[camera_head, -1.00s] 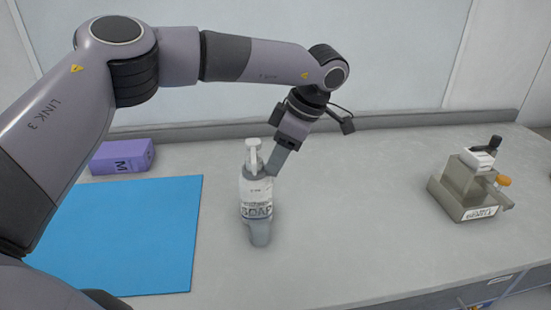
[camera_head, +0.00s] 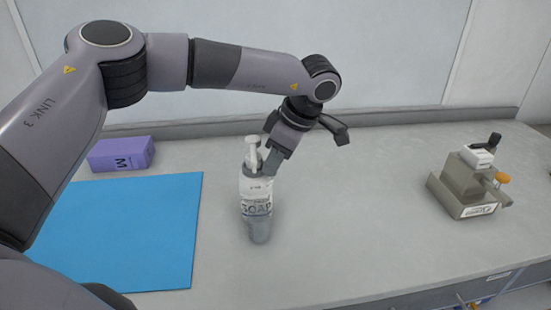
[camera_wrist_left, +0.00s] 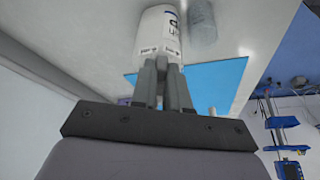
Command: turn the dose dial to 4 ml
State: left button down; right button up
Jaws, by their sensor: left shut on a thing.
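My left gripper (camera_head: 268,170) reaches down from the upper right and is shut on the upper part of the bottle, around the collar below the pump. In the left wrist view the fingertips (camera_wrist_left: 163,62) meet the white collar (camera_wrist_left: 158,48), which bears small square marks. I take this collar to be the dose dial; its numbers cannot be read. My right gripper is not in view.
A blue mat (camera_head: 125,235) lies left of the bottle. A purple box (camera_head: 121,154) marked M is behind it. A beige device (camera_head: 468,185) with a black handle and an orange knob stands at the right. The counter between bottle and device is clear.

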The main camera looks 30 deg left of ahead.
pick_arm(q)
jog(key=m, duration=0.2)
jog(key=s+m+t, duration=0.1)
jog(key=shift+s+m, duration=0.25)
jog(key=shift+m, duration=0.15)
jog(key=c, duration=1.1)
grip_release()
